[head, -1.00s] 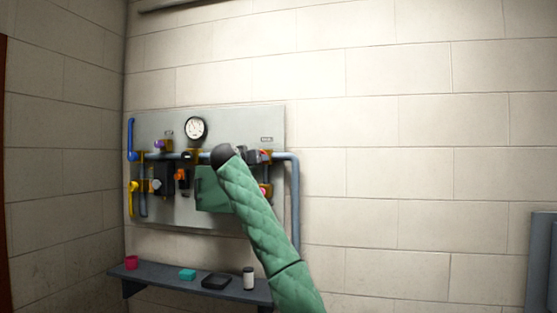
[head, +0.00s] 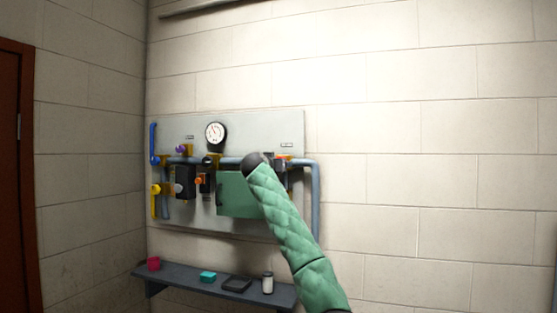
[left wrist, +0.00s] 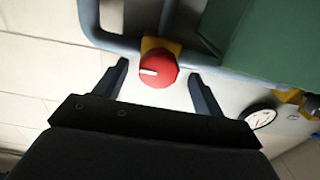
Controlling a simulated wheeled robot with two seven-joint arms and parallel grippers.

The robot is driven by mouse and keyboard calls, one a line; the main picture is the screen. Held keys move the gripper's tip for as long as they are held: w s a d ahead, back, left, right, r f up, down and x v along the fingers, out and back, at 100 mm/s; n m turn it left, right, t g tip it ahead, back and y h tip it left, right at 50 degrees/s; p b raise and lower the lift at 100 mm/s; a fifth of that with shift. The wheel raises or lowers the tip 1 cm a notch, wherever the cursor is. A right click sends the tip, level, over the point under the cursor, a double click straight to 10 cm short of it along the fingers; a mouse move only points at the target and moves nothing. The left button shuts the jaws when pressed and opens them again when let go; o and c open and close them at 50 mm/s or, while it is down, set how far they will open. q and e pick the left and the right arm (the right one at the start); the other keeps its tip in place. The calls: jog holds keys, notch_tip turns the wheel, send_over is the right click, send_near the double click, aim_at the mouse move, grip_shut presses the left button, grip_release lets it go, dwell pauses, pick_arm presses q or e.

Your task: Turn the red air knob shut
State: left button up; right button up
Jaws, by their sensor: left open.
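The red knob (left wrist: 158,69) shows in the left wrist view, with a white pointer mark toward the left of the picture. It sits on a yellow bracket (left wrist: 160,45) on the blue-grey pipe. My left gripper (left wrist: 158,72) is open, with one dark finger on each side of the knob and visible gaps between. In the head view a green padded arm (head: 288,220) of mine reaches up to the right part of the panel (head: 265,124). It hides much of the gripper and knob there. My right gripper is not in view.
The panel carries a round gauge (head: 215,133), a green box (head: 236,196), a blue lever (head: 153,143), a yellow lever (head: 154,200) and a purple knob (head: 181,149). Below, a shelf (head: 180,283) holds several small items. The wall to the right is bare.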

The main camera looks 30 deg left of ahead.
pick_arm(q)
jog(key=shift+p+x, duration=0.4)
jog(key=shift+x, duration=0.6)
